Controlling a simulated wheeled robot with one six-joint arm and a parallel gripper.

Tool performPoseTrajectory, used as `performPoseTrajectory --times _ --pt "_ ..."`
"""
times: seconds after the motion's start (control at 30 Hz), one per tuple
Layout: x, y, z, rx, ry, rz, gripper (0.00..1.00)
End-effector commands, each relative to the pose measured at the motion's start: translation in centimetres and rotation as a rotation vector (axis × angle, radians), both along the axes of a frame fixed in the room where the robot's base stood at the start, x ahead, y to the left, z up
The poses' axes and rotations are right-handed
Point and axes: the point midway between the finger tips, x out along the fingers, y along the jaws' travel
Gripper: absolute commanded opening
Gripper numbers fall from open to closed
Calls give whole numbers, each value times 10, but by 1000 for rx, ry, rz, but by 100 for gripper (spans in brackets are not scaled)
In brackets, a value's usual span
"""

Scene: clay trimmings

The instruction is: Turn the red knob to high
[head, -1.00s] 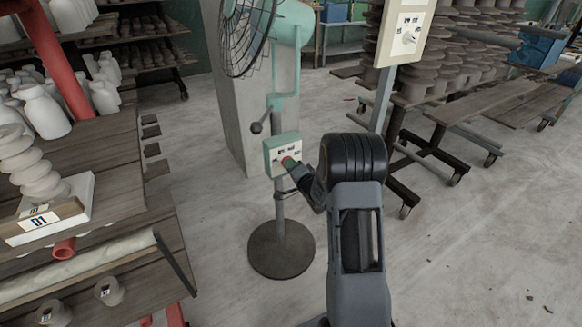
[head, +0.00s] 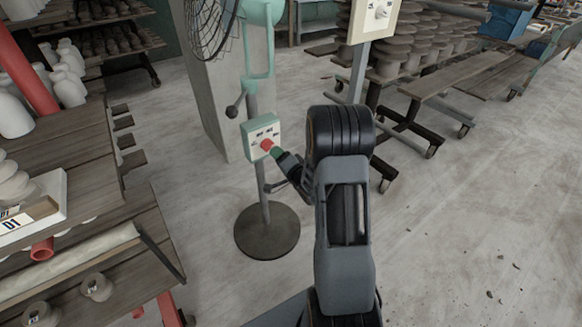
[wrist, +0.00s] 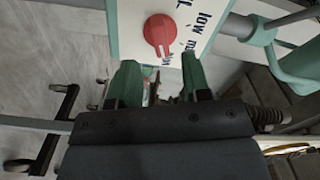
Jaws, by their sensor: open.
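The red knob (head: 266,145) sits on the front of a pale control box (head: 250,148) with a green casing, on the fan's pole. In the wrist view the knob (wrist: 160,33) is round with a raised grip bar, and the panel (wrist: 128,22) has dark lettering, with "low" readable and other words cut off or hidden. My gripper (wrist: 160,78) is open. Its two green fingers are apart just short of the knob, with nothing between them. In the head view my gripper (head: 277,153) is close in front of the knob, to its lower right.
The fan's round base (head: 267,232) stands on the floor below. A wooden rack (head: 80,180) with pottery is at left. Another panel with a white knob (head: 382,10) stands at upper right, before wooden carts (head: 440,85).

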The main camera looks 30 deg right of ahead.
Motion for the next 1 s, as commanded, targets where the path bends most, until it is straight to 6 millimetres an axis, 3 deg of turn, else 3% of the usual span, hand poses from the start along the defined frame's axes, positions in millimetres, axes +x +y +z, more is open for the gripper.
performPoseTrajectory --times 0.2,0.4,0.6,1.0 --pt "-44 -6 1 0 1 -4 44" --pt "-71 -9 0 1 1 -1 44" --pt "-83 -9 0 0 0 0 44" --pt "-85 -9 0 0 -1 1 44"
